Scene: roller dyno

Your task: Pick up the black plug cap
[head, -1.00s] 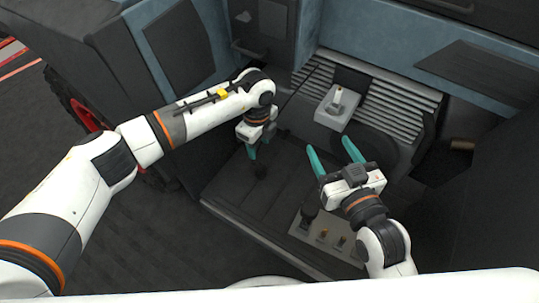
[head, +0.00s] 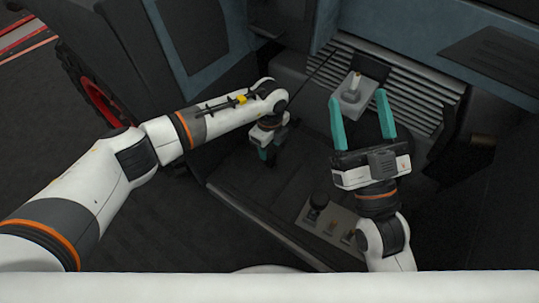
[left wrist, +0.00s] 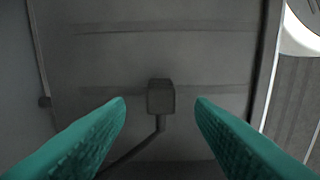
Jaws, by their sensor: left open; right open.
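A small dark, box-shaped piece with a cable running down from it, likely the black plug cap (left wrist: 161,97), shows in the left wrist view against a dark grooved panel. My left gripper (left wrist: 160,108) is open, with one teal finger on each side of the piece and visible gaps between. In the head view my left gripper (head: 268,157) points down over the dark floor plate, and I cannot make out the cap there. My right gripper (head: 361,103) is open and empty, its teal fingers pointing away towards a grey lever box (head: 352,102).
A grey panel (head: 316,232) with a black knob (head: 319,200) and small brass-coloured fittings lies below my right gripper. A slatted grille (head: 405,105) stands behind the lever box. Dark cabinets rise at the back and right. A red-rimmed wheel (head: 98,103) is at the left.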

